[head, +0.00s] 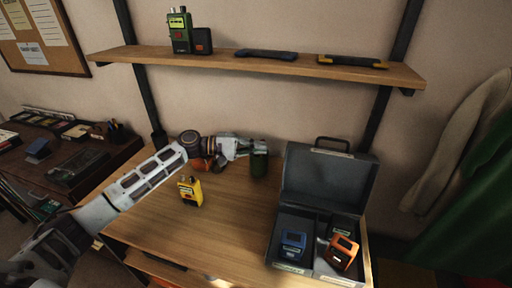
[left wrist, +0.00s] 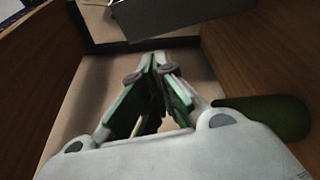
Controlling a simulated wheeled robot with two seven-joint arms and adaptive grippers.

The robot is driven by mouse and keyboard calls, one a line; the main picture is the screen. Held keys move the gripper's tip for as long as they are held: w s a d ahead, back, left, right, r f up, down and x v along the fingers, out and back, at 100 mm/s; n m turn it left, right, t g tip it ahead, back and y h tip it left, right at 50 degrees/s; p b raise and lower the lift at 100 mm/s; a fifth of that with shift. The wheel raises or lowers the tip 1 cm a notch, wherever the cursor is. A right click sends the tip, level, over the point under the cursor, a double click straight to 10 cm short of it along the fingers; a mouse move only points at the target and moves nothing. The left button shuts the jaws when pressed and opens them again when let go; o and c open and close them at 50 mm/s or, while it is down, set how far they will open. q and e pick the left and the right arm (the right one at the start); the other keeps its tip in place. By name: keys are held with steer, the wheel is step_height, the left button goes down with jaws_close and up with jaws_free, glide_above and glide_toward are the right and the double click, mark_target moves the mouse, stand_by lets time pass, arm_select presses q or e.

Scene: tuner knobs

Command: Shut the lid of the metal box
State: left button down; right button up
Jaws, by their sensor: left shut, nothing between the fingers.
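The grey metal box (head: 272,240) stands open at the right end of the wooden desk. Its lid (head: 325,180) is raised, roughly upright at the back, with a dark handle on its top edge. Inside are a blue device (head: 292,242), an orange device (head: 342,252) and a green item partly hidden behind the orange one. My left gripper (head: 264,145) is shut and empty, left of the lid and apart from it. In the left wrist view, its fingers (left wrist: 152,62) meet at the tips, and a grey panel, likely the lid, shows at the top (left wrist: 180,16). My right gripper is not in view.
A dark green cylinder (head: 259,166) stands just below my left gripper. A yellow device (head: 190,192) stands on the desk under my left arm. A wall shelf (head: 225,62) holds a green device and dark tools. The desk's middle is clear.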

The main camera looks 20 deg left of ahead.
arm_select(q)
steer(key=p+x, duration=0.1)
steer(key=x, duration=0.6)
steer(key=shift+d, duration=0.3)
steer(key=shift+w, duration=0.1)
stand_by(0.3)
